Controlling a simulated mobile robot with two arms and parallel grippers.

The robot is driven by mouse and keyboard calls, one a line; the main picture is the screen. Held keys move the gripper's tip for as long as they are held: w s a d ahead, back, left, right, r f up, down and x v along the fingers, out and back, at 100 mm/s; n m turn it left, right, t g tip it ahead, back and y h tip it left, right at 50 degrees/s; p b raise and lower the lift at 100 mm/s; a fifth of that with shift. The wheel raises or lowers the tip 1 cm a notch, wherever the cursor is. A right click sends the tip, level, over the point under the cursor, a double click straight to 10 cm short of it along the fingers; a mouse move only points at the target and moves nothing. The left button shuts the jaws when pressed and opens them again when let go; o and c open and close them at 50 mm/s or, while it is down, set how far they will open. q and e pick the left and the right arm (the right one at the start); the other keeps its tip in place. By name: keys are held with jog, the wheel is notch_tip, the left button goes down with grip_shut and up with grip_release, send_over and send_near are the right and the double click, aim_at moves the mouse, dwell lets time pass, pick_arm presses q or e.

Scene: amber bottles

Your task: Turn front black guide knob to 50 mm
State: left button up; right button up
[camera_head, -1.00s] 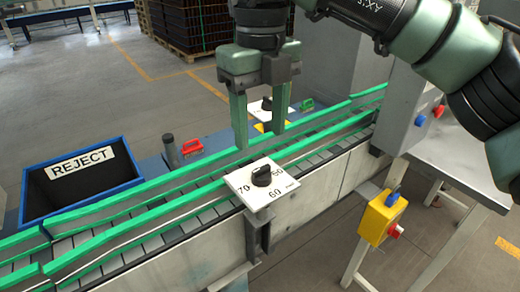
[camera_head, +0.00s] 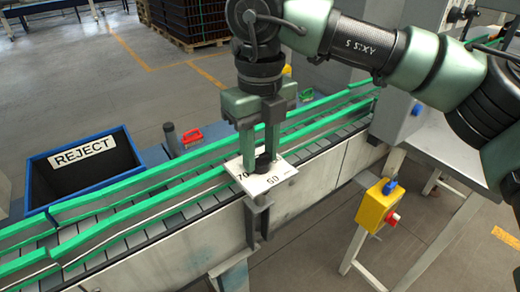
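The front black guide knob (camera_head: 264,166) sits on a white dial plate (camera_head: 286,172) on a bracket at the conveyor's near side. The number 70 shows at the plate's left, and another number shows at its front. My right gripper (camera_head: 262,160) points down over the plate, with its two green fingers on either side of the knob and close against it. It looks shut on the knob. The fingers hide part of the knob and plate, so I cannot read where the knob points. My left gripper is not in view.
The conveyor (camera_head: 150,222) with green guide rails runs from lower left to upper right. A blue REJECT bin (camera_head: 133,183) stands behind it at the left. A yellow box (camera_head: 377,206) with a red button is at the right. A grey table (camera_head: 462,155) stands at far right.

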grip_shut()
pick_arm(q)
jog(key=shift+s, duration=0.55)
